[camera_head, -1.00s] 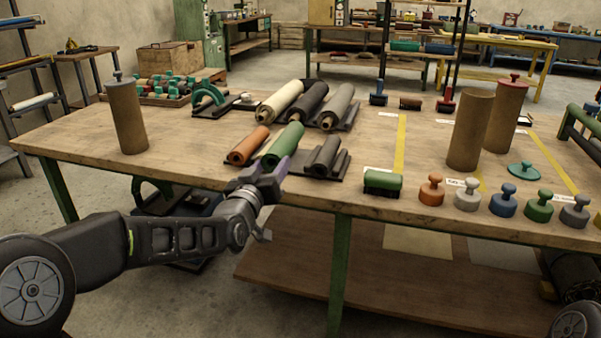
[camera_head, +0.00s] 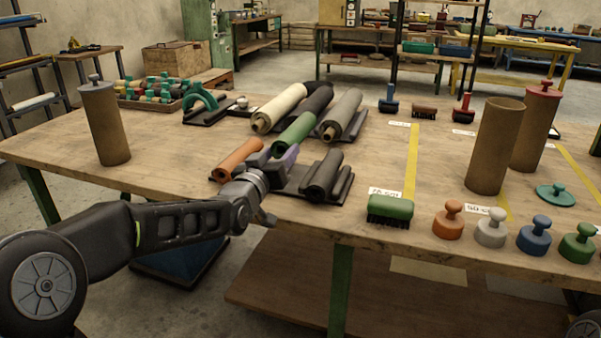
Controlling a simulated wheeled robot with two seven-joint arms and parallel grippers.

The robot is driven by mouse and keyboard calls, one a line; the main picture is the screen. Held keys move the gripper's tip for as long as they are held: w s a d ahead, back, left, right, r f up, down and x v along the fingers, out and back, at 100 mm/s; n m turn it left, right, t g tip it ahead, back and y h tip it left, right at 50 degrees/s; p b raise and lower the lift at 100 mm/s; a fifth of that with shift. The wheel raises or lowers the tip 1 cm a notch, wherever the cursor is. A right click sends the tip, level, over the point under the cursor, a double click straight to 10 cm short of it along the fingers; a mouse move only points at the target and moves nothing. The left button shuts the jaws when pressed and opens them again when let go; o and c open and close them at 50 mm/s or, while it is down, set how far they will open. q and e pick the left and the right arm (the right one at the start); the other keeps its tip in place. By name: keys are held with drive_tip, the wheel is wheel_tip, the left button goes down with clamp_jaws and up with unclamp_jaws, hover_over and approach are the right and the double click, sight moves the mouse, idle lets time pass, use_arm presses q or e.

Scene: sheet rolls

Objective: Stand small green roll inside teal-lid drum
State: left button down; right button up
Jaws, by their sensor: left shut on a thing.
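The small green roll (camera_head: 294,132) is in the jaws of my left gripper (camera_head: 272,158), which is shut on its near end. The roll slants away from me and appears raised above the dark cradle (camera_head: 285,187), between the orange roll (camera_head: 237,158) and the small dark grey roll (camera_head: 323,174). The open brown drum (camera_head: 494,148) stands upright on the right of the table. The teal lid (camera_head: 557,194) lies flat on the table to its right. The drum's inside bottom is hidden. My right gripper is out of view.
Larger cream (camera_head: 277,108), black and grey rolls lie behind the green one. A green brush (camera_head: 390,210) and several knobbed weights (camera_head: 448,219) line the front edge. A red-lidded drum (camera_head: 535,130) stands behind the open drum. A grey-lidded drum (camera_head: 105,125) stands at left.

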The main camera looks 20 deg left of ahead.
use_arm(q)
drive_tip(key=shift+s+r, duration=0.2)
drive_tip(key=shift+r, duration=0.05)
drive_tip(key=shift+f+b, duration=0.5)
drive_tip(key=shift+f, duration=2.7)
drive_tip(key=shift+f+b, duration=0.3)
drive_tip(key=shift+f, duration=1.5)
drive_tip(key=shift+f, duration=0.15)
drive_tip(key=c, duration=0.6)
unclamp_jaws()
